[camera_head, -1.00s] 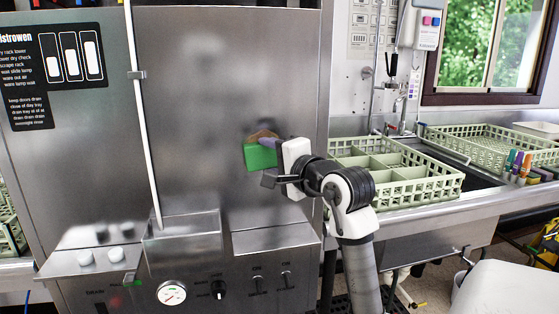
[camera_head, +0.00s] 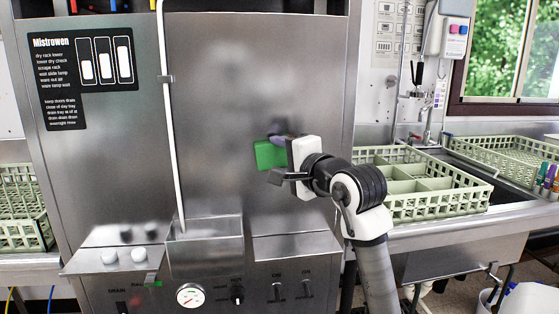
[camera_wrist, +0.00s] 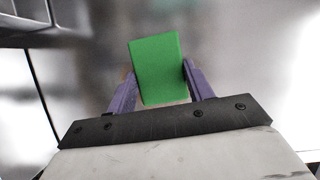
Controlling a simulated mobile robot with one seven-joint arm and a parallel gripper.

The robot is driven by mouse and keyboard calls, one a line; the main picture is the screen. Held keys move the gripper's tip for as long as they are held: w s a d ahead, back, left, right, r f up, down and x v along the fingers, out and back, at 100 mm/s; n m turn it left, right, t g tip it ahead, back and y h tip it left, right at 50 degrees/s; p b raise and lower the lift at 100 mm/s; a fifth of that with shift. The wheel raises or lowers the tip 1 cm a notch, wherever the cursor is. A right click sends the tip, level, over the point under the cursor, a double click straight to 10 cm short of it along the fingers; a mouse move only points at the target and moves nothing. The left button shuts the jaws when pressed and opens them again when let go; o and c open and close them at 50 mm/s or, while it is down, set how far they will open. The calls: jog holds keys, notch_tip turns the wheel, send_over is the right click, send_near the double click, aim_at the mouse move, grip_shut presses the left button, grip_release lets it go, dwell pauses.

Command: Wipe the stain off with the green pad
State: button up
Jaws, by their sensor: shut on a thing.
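The green pad (camera_head: 270,154) is held against, or very close to, the upright steel front of the dish machine (camera_head: 250,80). My gripper (camera_head: 284,150) is shut on the pad, coming from the right. In the wrist view the pad (camera_wrist: 156,68) sits between the two purple fingers (camera_wrist: 160,88), tilted slightly. A little brownish colour, likely the stain (camera_wrist: 129,80), shows beside the pad's left edge in the wrist view. Most of that patch is hidden behind the pad and fingers, so I cannot tell how much is left.
A white vertical rod (camera_head: 172,120) runs down the machine left of the pad. A steel box (camera_head: 205,247), a gauge (camera_head: 191,295) and knobs lie below. Green racks (camera_head: 440,203) stand on the counter at right. The steel above the pad is clear.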

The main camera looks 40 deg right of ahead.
jog(key=s+d, duration=0.4)
jog(key=d, duration=0.2)
jog(key=shift+d+b, duration=0.35)
jog(key=shift+f, duration=0.1)
jog(key=shift+s+a+b, duration=0.55)
jog(key=shift+s, duration=0.3)
jog(key=shift+s+a+b, duration=0.5)
jog(key=shift+s+b, duration=0.05)
jog(key=shift+s, duration=0.25)
jog(key=shift+s+a+b, duration=0.55)
jog(key=shift+s, duration=0.3)
jog(key=shift+s, duration=0.1)
jog(key=shift+s+a+b, duration=0.6)
jog(key=shift+s+a, duration=0.2)
jog(key=shift+s, duration=0.35)
